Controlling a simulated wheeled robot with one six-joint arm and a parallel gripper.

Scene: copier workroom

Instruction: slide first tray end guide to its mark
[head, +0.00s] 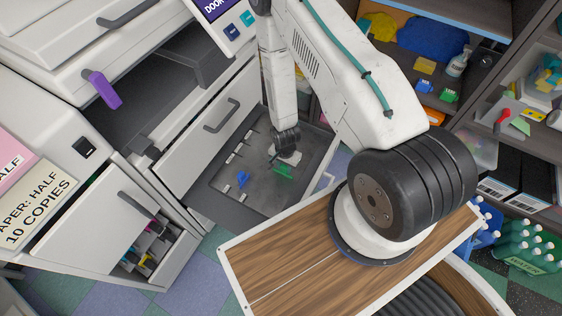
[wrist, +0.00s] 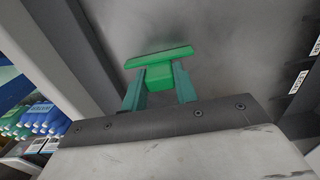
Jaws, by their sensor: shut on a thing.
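The first tray (head: 222,192) is a pulled-out grey drawer below the copier body. A green guide (head: 284,171) stands on its floor toward the right side. In the wrist view the green guide (wrist: 158,56) shows a wide bar with a block behind it. My gripper (wrist: 160,78) has its teal fingers shut on that block, one on each side. In the head view my wrist hides much of the grip. A blue guide (head: 243,179) stands apart to the left. White mark labels (wrist: 298,82) lie on the tray floor; their text is too small to read.
A lower open drawer (head: 165,238) holds colored parts at left. A purple handle (head: 104,90) hangs from the copier. A wood-topped surface (head: 290,265) is in front, and shelves with supplies (head: 440,60) stand at right. The tray's walls surround the guide.

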